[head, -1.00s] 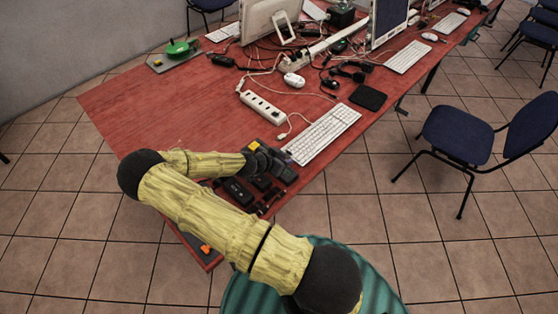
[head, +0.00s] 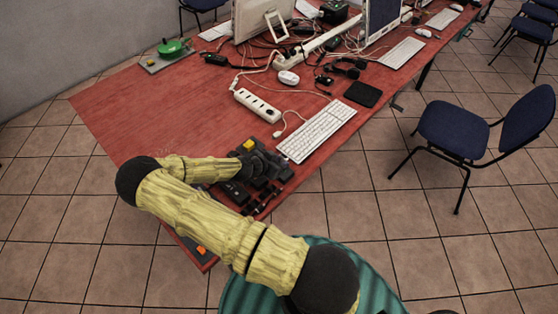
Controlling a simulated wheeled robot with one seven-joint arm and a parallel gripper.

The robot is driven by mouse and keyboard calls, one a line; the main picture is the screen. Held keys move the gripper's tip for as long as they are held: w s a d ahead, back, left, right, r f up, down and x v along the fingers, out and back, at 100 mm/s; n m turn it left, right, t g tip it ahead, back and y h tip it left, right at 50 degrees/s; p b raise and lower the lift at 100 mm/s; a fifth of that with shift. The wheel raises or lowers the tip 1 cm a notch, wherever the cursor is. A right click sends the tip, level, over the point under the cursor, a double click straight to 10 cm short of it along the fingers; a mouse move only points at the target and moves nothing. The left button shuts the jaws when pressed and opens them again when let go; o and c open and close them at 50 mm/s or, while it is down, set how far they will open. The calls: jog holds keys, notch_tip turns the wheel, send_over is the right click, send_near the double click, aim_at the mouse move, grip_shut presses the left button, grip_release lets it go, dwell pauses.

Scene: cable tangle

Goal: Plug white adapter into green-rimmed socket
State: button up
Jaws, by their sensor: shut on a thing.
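My gripper (head: 272,168) is dark and hangs low over the near end of the red table, beside the white keyboard. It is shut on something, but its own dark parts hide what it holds. I cannot clearly pick out the white adapter; a small white cable end (head: 278,134) lies near the keyboard's left corner. A white power strip (head: 258,105) lies further back, with its sockets facing up. No green rim shows on it. A round green item (head: 173,47) sits on a grey plate at the far left; I cannot tell whether it is a socket.
The red table (head: 130,110) is bare at left centre. Around my gripper are several dark items and a yellow block (head: 249,145). The white keyboard (head: 316,133) lies to its right. Cables, a mouse (head: 288,77) and monitors crowd the back. A blue chair (head: 455,130) stands at right.

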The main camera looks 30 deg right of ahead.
jog(key=shift+f+b, duration=0.4)
jog(key=shift+f, duration=0.45)
jog(key=shift+r, duration=0.1)
jog(key=shift+b, duration=0.45)
dwell(0.3)
jog(key=shift+f+b, duration=1.1)
jog(key=shift+b, duration=0.05)
dwell(0.5)
jog(key=o, duration=1.1)
jog(key=shift+o, duration=0.2)
jog(key=shift+a, duration=0.1)
